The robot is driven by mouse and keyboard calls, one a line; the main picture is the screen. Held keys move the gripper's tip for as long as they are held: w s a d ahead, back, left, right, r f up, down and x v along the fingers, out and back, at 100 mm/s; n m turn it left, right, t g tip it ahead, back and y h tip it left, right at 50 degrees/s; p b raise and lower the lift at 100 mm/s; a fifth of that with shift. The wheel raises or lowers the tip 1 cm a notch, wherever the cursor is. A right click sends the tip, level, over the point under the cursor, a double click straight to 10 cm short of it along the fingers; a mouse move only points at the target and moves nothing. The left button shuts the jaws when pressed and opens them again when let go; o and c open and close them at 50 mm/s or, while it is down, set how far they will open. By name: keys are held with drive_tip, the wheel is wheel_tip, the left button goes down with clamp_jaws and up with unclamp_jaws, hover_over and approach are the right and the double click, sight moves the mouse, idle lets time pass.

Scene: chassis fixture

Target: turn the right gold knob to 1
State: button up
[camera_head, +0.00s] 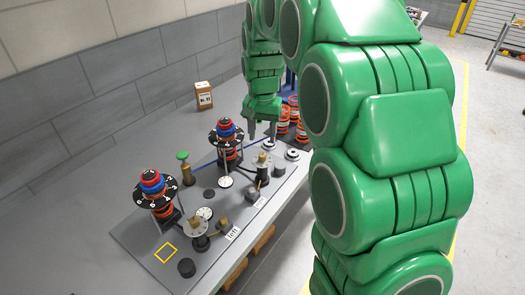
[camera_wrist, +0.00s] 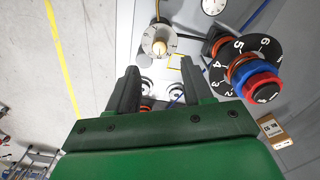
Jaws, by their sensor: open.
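The right gold knob (camera_head: 263,159) stands on a round silver dial plate on a post at the right end of the grey fixture board. It also shows in the wrist view (camera_wrist: 159,47), centred just beyond the fingertips. The dial (camera_wrist: 150,33) has small dark marks around it, too small to read surely, so I cannot tell the knob's setting. My gripper (camera_head: 261,134) is above and behind the knob in the head view. In the wrist view my gripper (camera_wrist: 159,67) is open, its fingers apart with nothing between the tips. The left gold knob (camera_head: 197,227) is on a similar dial.
Black numbered discs with red and blue stacked tops stand behind the knobs, one at right (camera_head: 227,131), one at left (camera_head: 154,185). The right one (camera_wrist: 256,80) is close beside my right finger in the wrist view. A cardboard box (camera_head: 203,95) stands by the wall.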

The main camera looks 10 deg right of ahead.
sight(262, 154)
wheel_tip(262, 154, down, 7)
idle(0.4)
clamp_jaws()
